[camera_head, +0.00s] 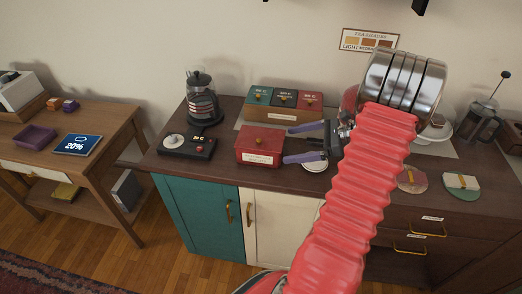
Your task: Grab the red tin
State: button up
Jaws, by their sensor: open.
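A red tin (261,143) with a small knob on its lid and a pale label on its front stands on the dark countertop, near the middle of the view. My gripper (287,144) reaches in from the right with its two purple fingers spread apart. Its fingertips are at the right side of the red tin, one toward the back and one toward the front. I cannot tell whether they touch it. Nothing shows between the fingers. My red arm hides part of the counter on the right.
Behind the red tin is a wooden box of green, black and red tins (283,98). A small scale (187,146) and a glass press (203,100) stand to its left. Coasters (461,185) lie at right. A wooden side table (113,117) is at far left.

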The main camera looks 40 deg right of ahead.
aim_at(274, 147)
jog(key=x, duration=0.7)
jog(key=shift+w+a, duration=0.1)
jog(key=shift+x, duration=2.6)
jog(key=shift+r, duration=0.2)
jog(key=shift+c, duration=0.5)
jog(key=c, duration=1)
jog(key=shift+r, duration=0.1)
notch_tip(274, 147, up, 10)
jog(key=shift+f, duration=0.1)
